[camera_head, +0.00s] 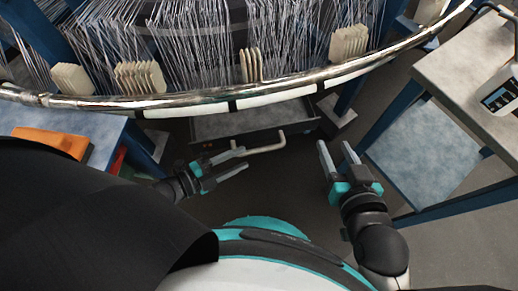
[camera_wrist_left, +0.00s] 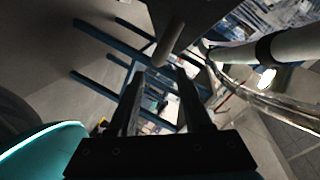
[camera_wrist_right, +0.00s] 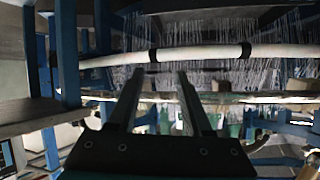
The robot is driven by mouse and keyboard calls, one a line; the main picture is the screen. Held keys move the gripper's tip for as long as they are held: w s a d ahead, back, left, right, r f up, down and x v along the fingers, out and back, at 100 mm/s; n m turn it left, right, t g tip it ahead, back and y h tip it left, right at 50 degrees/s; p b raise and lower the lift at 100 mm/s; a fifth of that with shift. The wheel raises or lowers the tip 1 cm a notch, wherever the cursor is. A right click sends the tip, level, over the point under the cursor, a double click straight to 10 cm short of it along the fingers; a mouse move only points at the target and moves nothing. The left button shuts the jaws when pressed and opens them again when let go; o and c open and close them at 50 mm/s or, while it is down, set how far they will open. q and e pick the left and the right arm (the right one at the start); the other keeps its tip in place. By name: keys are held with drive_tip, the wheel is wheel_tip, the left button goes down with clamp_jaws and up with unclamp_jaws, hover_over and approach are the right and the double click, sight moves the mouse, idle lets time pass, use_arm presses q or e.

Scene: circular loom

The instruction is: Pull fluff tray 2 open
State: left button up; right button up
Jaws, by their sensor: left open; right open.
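A grey tray (camera_head: 240,122) with a dark front sits low under the loom's ring. I cannot read a number on it. Its pale bent bar handle (camera_head: 266,148) sticks out toward me. My left gripper (camera_head: 244,159) is open, with its fingertips at the left end of the handle; I cannot tell whether they touch it. In the left wrist view a pale rounded bar (camera_wrist_left: 169,46), seemingly the handle, lies just past the open fingertips (camera_wrist_left: 160,75). My right gripper (camera_head: 335,143) is open and empty to the right of the tray, also open in the right wrist view (camera_wrist_right: 157,75).
The loom's shiny ring (camera_head: 230,100) curves above both grippers, with threads and pale combs (camera_head: 140,77) over it. A blue-legged table with an orange thing (camera_head: 52,141) stands left. A grey bench (camera_head: 470,80) with a device stands right. Floor between is clear.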

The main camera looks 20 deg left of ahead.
sight(259, 150)
use_arm(q)
drive_tip(key=shift+x, duration=0.75)
drive_tip(key=b+x, duration=0.2)
drive_tip(key=x, duration=0.2)
drive_tip(key=shift+w+d+f, duration=0.1)
drive_tip(key=shift+w+d, duration=0.05)
drive_tip(key=shift+w, duration=0.05)
drive_tip(key=shift+w+d+f, duration=0.1)
drive_tip(key=shift+w+d, duration=0.3)
use_arm(e)
drive_tip(key=shift+s+a+r+m+t+y, duration=0.25)
drive_tip(key=shift+a+r+t+y, duration=0.35)
drive_tip(key=shift+t, duration=0.5)
drive_tip(key=shift+s+a+r+m+t+y, duration=0.15)
drive_tip(key=shift+s+a+r+t+y, duration=0.15)
drive_tip(key=shift+a+r+t, duration=0.65)
drive_tip(key=shift+d+f, duration=0.15)
drive_tip(key=shift+f, duration=0.1)
use_arm(q)
clamp_jaws()
